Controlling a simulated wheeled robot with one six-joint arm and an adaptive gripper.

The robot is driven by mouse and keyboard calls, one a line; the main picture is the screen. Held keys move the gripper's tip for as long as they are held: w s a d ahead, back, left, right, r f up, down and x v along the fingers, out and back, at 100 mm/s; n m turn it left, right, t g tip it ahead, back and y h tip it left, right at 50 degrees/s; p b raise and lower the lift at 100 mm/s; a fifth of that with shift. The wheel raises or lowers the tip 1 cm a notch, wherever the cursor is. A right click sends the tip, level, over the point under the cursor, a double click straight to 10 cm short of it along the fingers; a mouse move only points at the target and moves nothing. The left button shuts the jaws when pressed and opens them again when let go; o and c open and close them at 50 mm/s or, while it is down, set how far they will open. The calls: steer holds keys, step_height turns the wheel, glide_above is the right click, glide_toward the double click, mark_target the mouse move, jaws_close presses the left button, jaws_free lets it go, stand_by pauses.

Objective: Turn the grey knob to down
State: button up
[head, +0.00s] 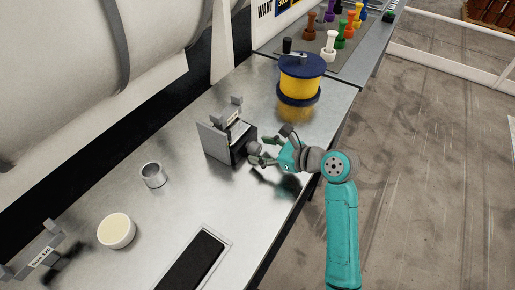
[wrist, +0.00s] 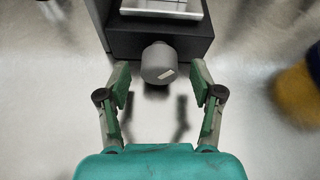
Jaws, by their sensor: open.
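The grey knob (wrist: 158,64) sticks out from the front of a dark box (wrist: 188,41) and carries a short pale mark on its face. In the head view the knob (head: 254,148) shows small at the box's right side. My gripper (wrist: 160,90) is open, with one finger to each side of the knob and slightly short of it. The fingers appear apart from the knob, and nothing is held. In the head view my gripper (head: 262,152) is close to the knob, partly overlapping it.
A yellow spool with blue flanges (head: 300,80) stands behind my gripper; several coloured pegs (head: 340,35) stand beyond. A metal cup (head: 153,175), a cream-filled bowl (head: 116,231) and a black inset pad (head: 193,262) are on the metal table. The table's right edge runs below my arm.

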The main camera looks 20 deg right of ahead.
steer(key=v, duration=0.9)
steer(key=shift+s+d+r, duration=0.1)
steer(key=shift+s+d, duration=0.15)
steer(key=shift+s, duration=0.1)
steer(key=shift+d, duration=0.1)
